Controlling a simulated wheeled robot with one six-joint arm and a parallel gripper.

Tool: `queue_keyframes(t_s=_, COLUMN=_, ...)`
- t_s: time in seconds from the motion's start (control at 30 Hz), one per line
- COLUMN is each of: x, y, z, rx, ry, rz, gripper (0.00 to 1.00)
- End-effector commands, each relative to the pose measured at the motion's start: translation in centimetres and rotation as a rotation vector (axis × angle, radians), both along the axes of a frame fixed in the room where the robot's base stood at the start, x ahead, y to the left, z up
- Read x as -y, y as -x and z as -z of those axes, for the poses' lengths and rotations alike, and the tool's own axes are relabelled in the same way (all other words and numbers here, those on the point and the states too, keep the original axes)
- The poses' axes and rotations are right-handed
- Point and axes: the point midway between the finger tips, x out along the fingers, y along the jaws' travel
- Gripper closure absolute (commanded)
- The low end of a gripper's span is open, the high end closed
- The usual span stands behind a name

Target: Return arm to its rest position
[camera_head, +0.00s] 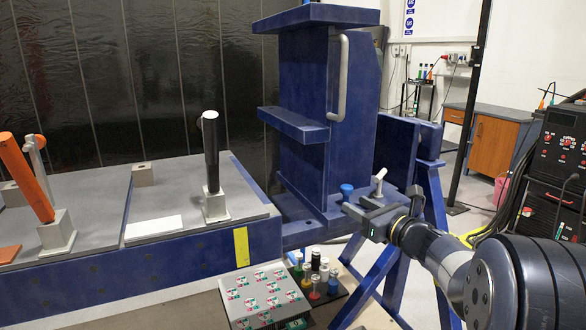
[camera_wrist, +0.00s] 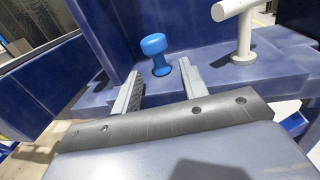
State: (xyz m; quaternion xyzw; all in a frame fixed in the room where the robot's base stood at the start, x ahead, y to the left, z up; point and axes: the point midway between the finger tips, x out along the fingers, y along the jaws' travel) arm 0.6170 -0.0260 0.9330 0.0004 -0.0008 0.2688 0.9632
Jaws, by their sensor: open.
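My gripper (camera_head: 362,212) is at the right end of the blue jig (camera_head: 312,205), low in front of its upright part. It also shows in the wrist view (camera_wrist: 158,72), with its two fingers apart and nothing held between them. A blue knob (camera_head: 347,190) stands upright on the jig's ledge just beyond the fingertips; in the wrist view the knob (camera_wrist: 153,46) appears between the finger lines, with a gap on each side. A light grey T-shaped handle (camera_head: 380,180) stands right of the knob, and it also shows in the wrist view (camera_wrist: 243,28). My arm reaches in from the lower right.
A grey worktable (camera_head: 160,200) at left carries black (camera_head: 210,150) and orange (camera_head: 25,175) upright handles. Below are a box with labels (camera_head: 265,298) and several small bottles (camera_head: 322,272). Blue trestle legs (camera_head: 388,285) stand below my arm. A black welding machine (camera_head: 560,150) stands at right.

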Motion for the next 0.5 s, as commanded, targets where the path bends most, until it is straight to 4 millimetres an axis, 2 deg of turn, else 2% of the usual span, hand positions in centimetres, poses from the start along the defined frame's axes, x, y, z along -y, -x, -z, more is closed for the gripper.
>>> queue_keyframes(t_s=0.1, x=-1.4, y=-2.1, z=0.0, rx=0.001, ry=0.001, rz=-0.005, gripper=0.58)
queue_keyframes(t_s=0.27, x=-2.7, y=-4.4, z=0.0, rx=-0.001, ry=-0.001, rz=-0.002, gripper=0.58)
queue_keyframes(t_s=0.33, x=-2.7, y=-4.4, z=-0.7, rx=0.000, ry=0.000, rz=0.000, gripper=0.58)
queue_keyframes(t_s=0.5, x=-2.6, y=-4.3, z=-1.0, rx=0.000, ry=0.000, rz=0.000, gripper=0.58)
